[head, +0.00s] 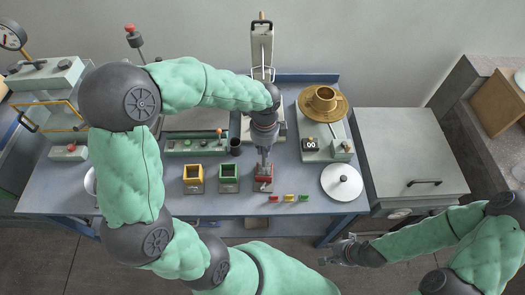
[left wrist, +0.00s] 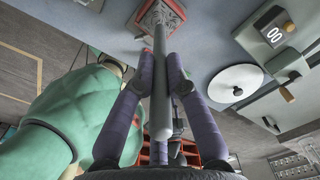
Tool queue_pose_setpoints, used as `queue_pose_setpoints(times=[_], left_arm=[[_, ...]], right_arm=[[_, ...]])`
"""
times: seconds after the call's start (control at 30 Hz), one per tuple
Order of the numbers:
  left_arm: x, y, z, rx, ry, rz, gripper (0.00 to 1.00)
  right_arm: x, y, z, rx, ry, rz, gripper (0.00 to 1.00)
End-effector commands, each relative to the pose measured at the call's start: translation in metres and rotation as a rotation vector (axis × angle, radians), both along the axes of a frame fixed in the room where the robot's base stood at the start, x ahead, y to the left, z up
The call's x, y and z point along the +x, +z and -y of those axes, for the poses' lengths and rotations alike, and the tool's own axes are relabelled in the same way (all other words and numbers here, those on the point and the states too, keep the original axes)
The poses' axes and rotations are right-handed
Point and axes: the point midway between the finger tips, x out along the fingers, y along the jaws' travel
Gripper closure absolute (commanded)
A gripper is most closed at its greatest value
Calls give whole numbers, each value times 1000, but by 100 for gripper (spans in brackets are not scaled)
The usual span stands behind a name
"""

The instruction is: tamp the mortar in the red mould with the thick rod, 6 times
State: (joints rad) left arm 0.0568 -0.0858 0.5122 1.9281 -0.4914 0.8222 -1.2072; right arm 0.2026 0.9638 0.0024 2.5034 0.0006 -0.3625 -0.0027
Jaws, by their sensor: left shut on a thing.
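The red mould (head: 263,187) stands on the blue bench below my left gripper (head: 264,157). In the left wrist view the mould (left wrist: 143,18) shows at the top, with grey mortar (left wrist: 160,14) inside it. My left gripper (left wrist: 160,75) is shut on the thick grey rod (left wrist: 159,100), one finger on each side. The rod's far end is over or in the mortar; I cannot tell whether it touches. My right gripper (head: 338,254) is low at the right, away from the bench; its opening is unclear.
A yellow mould (head: 193,187) and a green mould (head: 229,187) stand left of the red one. A white round lid (head: 341,182) and a scale with a display (head: 310,144) are further right.

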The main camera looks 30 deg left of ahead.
Motion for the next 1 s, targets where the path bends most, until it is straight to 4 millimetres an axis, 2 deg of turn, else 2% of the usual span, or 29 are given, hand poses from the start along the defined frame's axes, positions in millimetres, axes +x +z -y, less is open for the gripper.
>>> queue_pose_setpoints(times=[0.27, 0.37, 0.63, 0.7, 0.8, 1.0], left_arm=[[0, 1, 1, 0, 0, -1, 100], [-2, 1, 7, 0, -2, -1, 100], [-4, -41, 8, -1, 1, -7, 100], [0, -22, 4, 0, 2, 6, 100], [0, -7, 2, 0, 2, 4, 100], [-1, 1, 0, 0, 0, -2, 100]], right_arm=[[0, 0, 0, 0, 0, 0, 65], [0, 0, 0, 0, 0, 0, 65], [0, 0, 0, 0, 0, 0, 65], [0, 0, 0, 0, 0, 0, 65], [0, 0, 0, 0, 0, 0, 65], [0, 0, 0, 0, 0, 0, 65]])
